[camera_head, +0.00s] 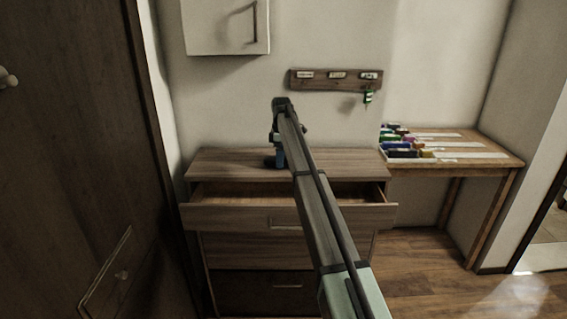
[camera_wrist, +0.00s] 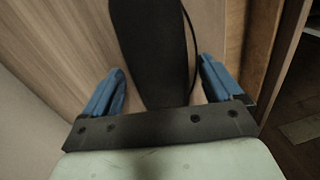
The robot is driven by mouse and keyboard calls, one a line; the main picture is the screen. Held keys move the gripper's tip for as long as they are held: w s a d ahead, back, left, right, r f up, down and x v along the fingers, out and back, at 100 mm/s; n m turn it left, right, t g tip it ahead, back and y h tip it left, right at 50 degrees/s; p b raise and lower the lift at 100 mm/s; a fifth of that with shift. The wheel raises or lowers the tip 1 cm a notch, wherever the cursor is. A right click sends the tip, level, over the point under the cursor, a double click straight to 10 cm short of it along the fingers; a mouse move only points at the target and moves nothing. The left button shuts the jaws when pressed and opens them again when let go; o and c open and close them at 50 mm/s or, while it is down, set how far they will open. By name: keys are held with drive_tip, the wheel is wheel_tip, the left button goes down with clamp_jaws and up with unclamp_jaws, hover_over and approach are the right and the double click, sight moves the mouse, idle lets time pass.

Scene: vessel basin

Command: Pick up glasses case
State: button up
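A long, dark, rounded object, which looks like the glasses case (camera_wrist: 152,50), lies on the wood-grain surface in the wrist view. It runs from the top edge of the picture down between my two blue fingers, and its lower end reaches toward the dark gripper plate. My gripper (camera_wrist: 163,85) is open, with one finger on each side of the case and a visible gap on both sides. In the head view my gripper (camera_head: 279,158) is low over the top of the dresser (camera_head: 225,163). The case cannot be made out clearly there.
The dresser's top drawer (camera_head: 240,215) is pulled open below my arm. A wall cabinet (camera_head: 225,27) and a key rack (camera_head: 335,79) hang above. A wooden desk (camera_head: 500,160) with several colourful items stands at right. A dark wardrobe (camera_head: 70,150) is at left.

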drive_tip(key=c, duration=1.1)
drive_tip(key=shift+r, duration=0.1)
